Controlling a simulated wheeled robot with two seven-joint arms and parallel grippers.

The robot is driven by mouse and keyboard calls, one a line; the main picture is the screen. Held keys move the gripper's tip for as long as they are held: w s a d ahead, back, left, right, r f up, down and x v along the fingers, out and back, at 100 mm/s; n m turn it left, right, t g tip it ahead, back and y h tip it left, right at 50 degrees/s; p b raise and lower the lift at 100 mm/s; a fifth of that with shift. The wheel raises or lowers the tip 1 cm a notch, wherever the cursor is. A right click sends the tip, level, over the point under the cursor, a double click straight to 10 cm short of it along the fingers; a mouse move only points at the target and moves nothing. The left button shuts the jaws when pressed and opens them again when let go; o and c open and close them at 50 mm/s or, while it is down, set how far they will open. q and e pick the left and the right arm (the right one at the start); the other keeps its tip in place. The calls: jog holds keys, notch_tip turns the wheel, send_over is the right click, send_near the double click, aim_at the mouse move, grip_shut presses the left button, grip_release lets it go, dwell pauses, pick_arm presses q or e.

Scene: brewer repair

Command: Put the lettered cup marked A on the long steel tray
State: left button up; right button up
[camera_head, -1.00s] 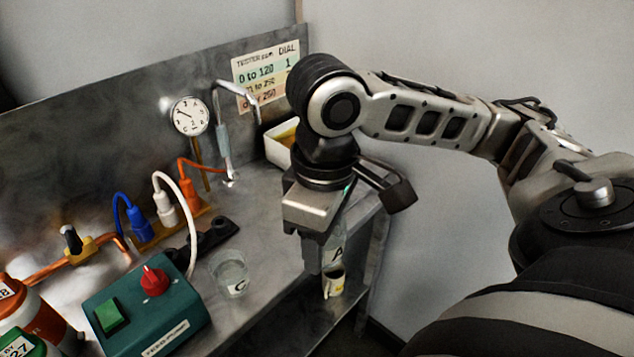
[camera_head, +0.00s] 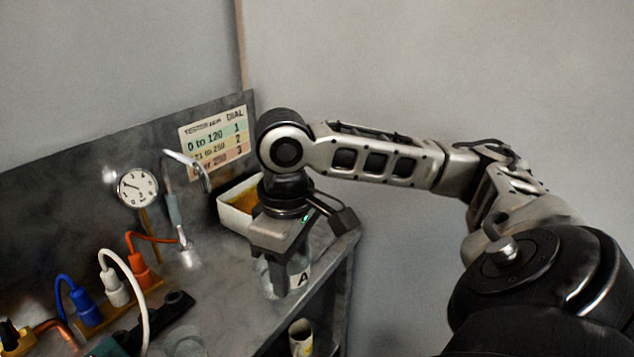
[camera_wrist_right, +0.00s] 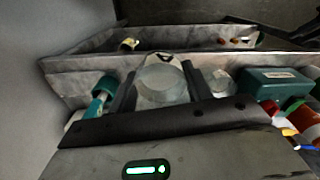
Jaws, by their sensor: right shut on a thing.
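The clear cup marked A (camera_head: 299,279) is between the fingers of my right gripper (camera_head: 277,277), which is shut on it. It is upright, at the right end of the steel bench (camera_head: 228,308); I cannot tell whether its base touches the top. In the right wrist view the cup (camera_wrist_right: 163,84) sits between the two dark fingers, with its letter A on the far side. My left gripper is not in view.
A white bin (camera_head: 236,207) stands just behind the gripper. A clear cup (camera_head: 184,342) stands at the front left, near the cables and a black strip (camera_head: 165,318). A white-and-yellow cup (camera_head: 301,338) is on the lower shelf. A gauge (camera_head: 138,188) is at the back.

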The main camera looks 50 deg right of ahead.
jog(key=w+d+m, duration=0.2)
jog(key=w+d, duration=0.2)
jog(key=d, duration=1)
jog(key=p, duration=0.2)
send_over(323, 231)
jog(key=f, duration=0.7)
jog(key=shift+s+a+f, duration=0.2)
jog(key=shift+a+f, duration=0.15)
jog(key=shift+a, duration=0.05)
jog(key=shift+w+d+f, duration=0.3)
jog(key=shift+d+f, duration=0.1)
jog(key=shift+f, duration=0.25)
notch_tip(323, 231, down, 2)
jog(key=shift+f+p, duration=0.1)
jog(key=shift+p, duration=0.25)
jog(key=shift+f, duration=0.3)
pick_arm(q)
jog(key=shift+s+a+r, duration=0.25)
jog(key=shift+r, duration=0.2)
pick_arm(e)
jog(key=shift+f, duration=0.1)
